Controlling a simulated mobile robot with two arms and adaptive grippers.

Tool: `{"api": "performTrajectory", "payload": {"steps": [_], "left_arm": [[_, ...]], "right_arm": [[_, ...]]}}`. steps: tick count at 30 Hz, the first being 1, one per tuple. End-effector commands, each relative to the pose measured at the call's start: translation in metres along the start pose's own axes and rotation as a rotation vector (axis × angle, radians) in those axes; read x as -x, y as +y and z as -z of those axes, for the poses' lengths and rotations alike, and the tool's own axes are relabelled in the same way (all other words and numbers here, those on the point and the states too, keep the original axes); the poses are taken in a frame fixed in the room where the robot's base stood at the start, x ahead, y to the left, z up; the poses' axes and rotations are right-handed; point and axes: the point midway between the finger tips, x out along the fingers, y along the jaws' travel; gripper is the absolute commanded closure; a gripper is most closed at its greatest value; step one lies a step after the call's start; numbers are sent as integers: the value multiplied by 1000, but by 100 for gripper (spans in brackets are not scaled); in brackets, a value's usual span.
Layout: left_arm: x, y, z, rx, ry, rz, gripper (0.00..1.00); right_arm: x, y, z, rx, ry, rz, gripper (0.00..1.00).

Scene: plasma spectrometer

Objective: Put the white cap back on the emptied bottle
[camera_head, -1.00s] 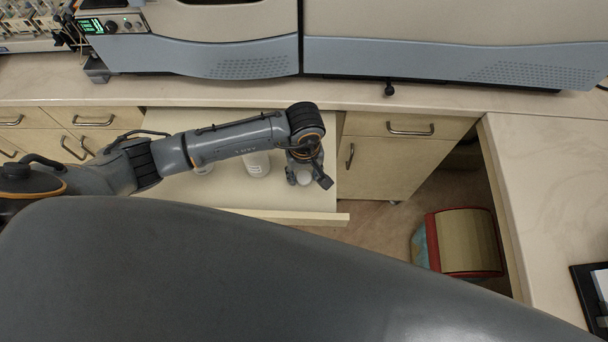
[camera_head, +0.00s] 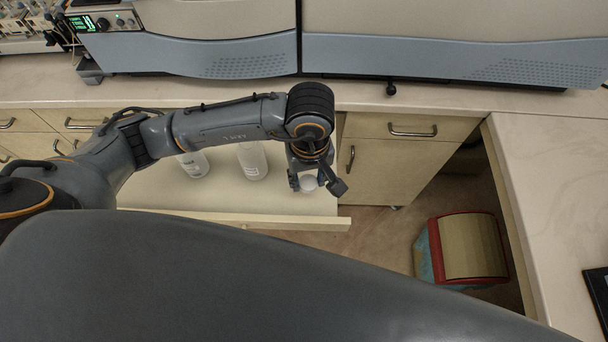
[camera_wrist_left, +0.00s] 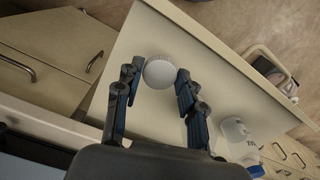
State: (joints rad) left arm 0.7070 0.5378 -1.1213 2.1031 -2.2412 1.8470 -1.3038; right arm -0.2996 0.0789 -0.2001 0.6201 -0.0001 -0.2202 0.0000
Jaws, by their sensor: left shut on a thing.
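My left gripper (camera_head: 318,184) is shut on the round white cap (camera_head: 308,184), above the right end of the open drawer. In the left wrist view the cap (camera_wrist_left: 159,72) sits between the two fingertips (camera_wrist_left: 158,77). Two whitish bottles, a left one (camera_head: 195,164) and a right one (camera_head: 252,162), stand in the drawer to the left of the gripper. My left arm hides their tops in the head view. I cannot tell which bottle is the emptied one.
The pulled-out drawer (camera_head: 250,203) has a pale floor and a raised front panel (camera_head: 270,220). A large grey-blue instrument (camera_head: 440,62) stands on the counter behind. A red-rimmed bin-like object (camera_head: 466,247) is on the floor at right. Another counter (camera_head: 555,190) runs along the right.

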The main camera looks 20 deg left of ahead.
Motion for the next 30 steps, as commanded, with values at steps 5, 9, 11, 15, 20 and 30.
{"api": "performTrajectory", "payload": {"steps": [5,9,11,15,20,30], "left_arm": [[19,2,-46,-10,1,-6,70],[31,1,-71,-8,2,-5,70],[37,1,-78,-4,2,-3,70],[42,0,-89,-2,1,-1,70],[43,0,-92,1,1,0,70],[43,0,-92,1,0,0,70]], "right_arm": [[-19,-1,-2,0,0,1,41],[-25,-1,-2,0,0,1,41],[-24,-1,-2,0,0,1,41],[-24,-1,-2,0,0,1,41],[-24,-1,-2,0,0,1,41],[-24,-1,-2,0,0,0,23]]}}
